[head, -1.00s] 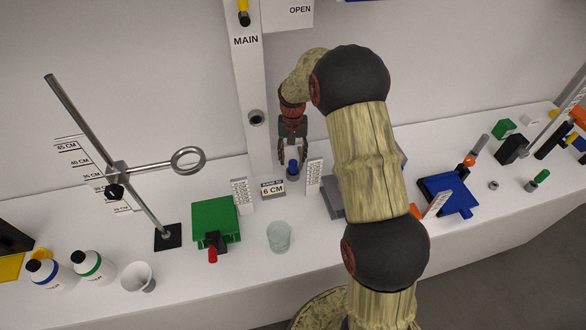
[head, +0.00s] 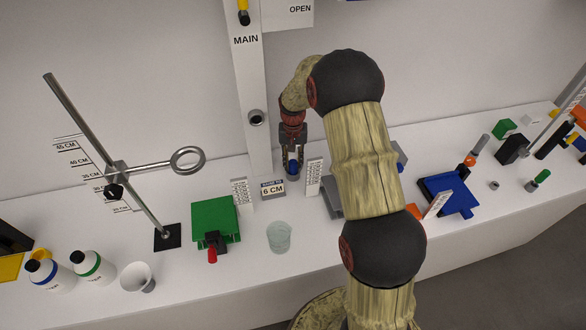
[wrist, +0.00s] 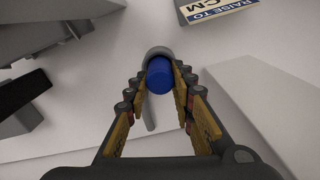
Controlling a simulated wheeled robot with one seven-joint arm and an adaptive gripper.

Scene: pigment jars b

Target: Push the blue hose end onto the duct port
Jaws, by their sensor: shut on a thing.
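The blue hose end (head: 292,167) stands on the bench in front of the white MAIN column, beside the "6 CM" block. In the wrist view the hose end (wrist: 160,76) shows as a blue round top between my fingertips, with a grey curved piece behind it. My gripper (head: 292,170) points down and is shut on the hose end; its fingers also show in the wrist view (wrist: 159,84). The duct port (head: 256,117), a round socket with a dark opening, is on the MAIN column, above and left of my gripper. Nothing is seen in it.
The "6 CM" block (head: 272,189) stands close to my gripper, with white label cards (head: 314,177) nearby. A ring stand (head: 187,160), green box (head: 214,219) and glass beaker (head: 279,237) are left. A blue tray (head: 447,195) is right.

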